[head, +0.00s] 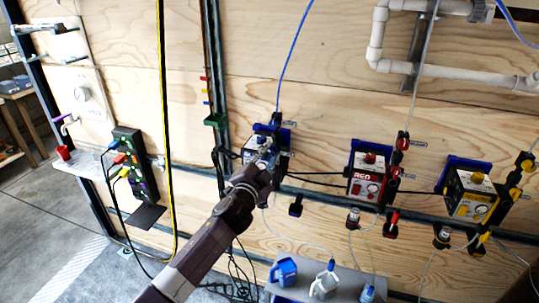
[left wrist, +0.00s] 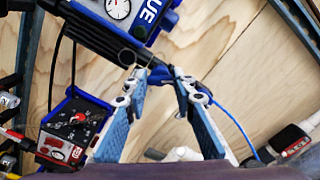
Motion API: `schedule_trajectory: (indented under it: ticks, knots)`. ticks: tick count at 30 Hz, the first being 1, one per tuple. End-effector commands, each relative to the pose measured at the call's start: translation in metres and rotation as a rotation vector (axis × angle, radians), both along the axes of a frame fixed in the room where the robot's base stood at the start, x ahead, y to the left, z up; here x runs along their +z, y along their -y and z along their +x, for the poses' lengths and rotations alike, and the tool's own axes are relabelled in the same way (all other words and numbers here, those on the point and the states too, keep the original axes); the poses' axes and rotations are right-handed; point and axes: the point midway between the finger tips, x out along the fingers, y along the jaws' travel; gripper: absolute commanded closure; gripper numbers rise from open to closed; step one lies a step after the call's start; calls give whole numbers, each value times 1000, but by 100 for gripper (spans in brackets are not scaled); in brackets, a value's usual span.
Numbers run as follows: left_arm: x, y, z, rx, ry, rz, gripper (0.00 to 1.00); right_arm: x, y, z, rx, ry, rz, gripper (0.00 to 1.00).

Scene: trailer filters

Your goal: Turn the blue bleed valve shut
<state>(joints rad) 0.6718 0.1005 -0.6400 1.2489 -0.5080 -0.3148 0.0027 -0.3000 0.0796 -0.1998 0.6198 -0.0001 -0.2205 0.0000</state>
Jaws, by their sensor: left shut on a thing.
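The blue filter unit (head: 250,151) is mounted on the plywood wall, partly covered by my left arm. In the left wrist view its body with a round gauge and the letters "UE" (left wrist: 130,14) is at the top. My left gripper (head: 265,146) is at the front right of this unit. In the left wrist view its two fingers (left wrist: 160,80) are shut on a small dark and blue part, seemingly the blue bleed valve (left wrist: 160,73), near where a blue tube leads off. The fingers hide much of the valve, so its angle cannot be told. My right gripper is out of view.
A red unit (head: 367,177) and a yellow unit (head: 469,194) hang to the right, joined by dark pipes and clear tubes. A shelf (head: 345,283) below holds jugs. A blue tube (head: 292,50) rises from the blue unit. White pipes (head: 455,73) run at upper right.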

Motion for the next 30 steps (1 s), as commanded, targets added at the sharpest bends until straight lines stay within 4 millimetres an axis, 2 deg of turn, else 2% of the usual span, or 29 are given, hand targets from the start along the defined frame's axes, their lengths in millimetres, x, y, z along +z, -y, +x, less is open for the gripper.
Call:
schedule_trajectory:
  ticks: [15,30]
  knots:
    - [-1,0,0,0,138,431,100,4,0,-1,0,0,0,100]
    - [-3,0,0,-1,194,610,100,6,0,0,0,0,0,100]
